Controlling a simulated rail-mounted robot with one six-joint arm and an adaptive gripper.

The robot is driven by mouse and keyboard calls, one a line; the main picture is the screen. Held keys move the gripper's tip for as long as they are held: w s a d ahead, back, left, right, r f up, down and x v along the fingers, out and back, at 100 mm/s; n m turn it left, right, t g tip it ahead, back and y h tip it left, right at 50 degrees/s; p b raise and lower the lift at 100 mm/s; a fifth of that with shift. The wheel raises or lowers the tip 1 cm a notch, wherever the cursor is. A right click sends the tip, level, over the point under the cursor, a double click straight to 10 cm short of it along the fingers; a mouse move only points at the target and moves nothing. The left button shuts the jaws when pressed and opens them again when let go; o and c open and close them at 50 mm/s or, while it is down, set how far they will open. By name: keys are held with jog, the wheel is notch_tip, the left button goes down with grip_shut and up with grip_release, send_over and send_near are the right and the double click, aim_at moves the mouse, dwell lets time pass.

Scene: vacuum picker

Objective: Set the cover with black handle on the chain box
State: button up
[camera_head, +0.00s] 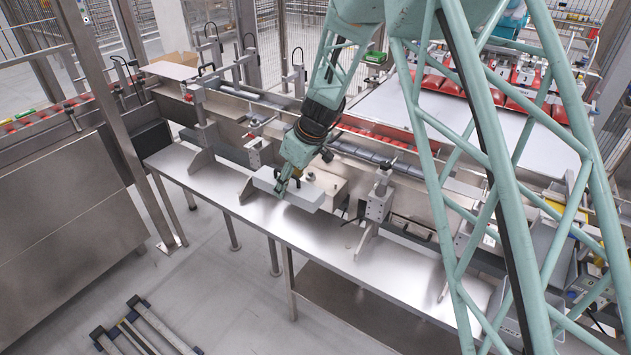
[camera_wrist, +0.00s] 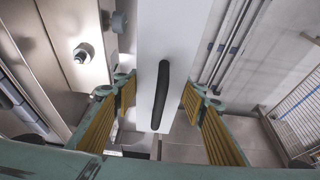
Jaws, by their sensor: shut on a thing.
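The cover is a long pale grey piece (camera_head: 308,198), and it also shows in the wrist view (camera_wrist: 180,35). Its black handle (camera_wrist: 162,95) runs along its middle in the wrist view. My gripper (camera_head: 286,184) comes down on the cover from above, at the front of the steel machine. A steel housing (camera_head: 330,180) right behind the cover may be the chain box. I cannot tell whether the cover touches the bench or the housing.
A steel bench (camera_head: 250,212) runs below, with bare surface left and right of the cover. An upright bracket (camera_head: 378,200) stands to the right and another (camera_head: 203,130) to the left. The conveyor rail (camera_head: 360,152) lies behind.

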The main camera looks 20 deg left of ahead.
dwell(0.3)
send_over(311, 172)
jog(key=s, duration=0.1)
jog(key=shift+a+f+p, duration=0.1)
jog(key=shift+f+p, duration=0.25)
jog(key=shift+f, duration=0.35)
jog(key=shift+w, duration=0.1)
jog(key=shift+w, duration=0.2)
jog(key=shift+w+f, duration=0.1)
jog(key=shift+f, duration=1.7)
jog(key=shift+f+b, duration=0.15)
jog(key=shift+b, duration=0.2)
jog(key=o, duration=0.7)
jog(key=shift+o, duration=0.2)
jog(key=shift+r+p, duration=0.2)
jog(key=shift+p, duration=0.1)
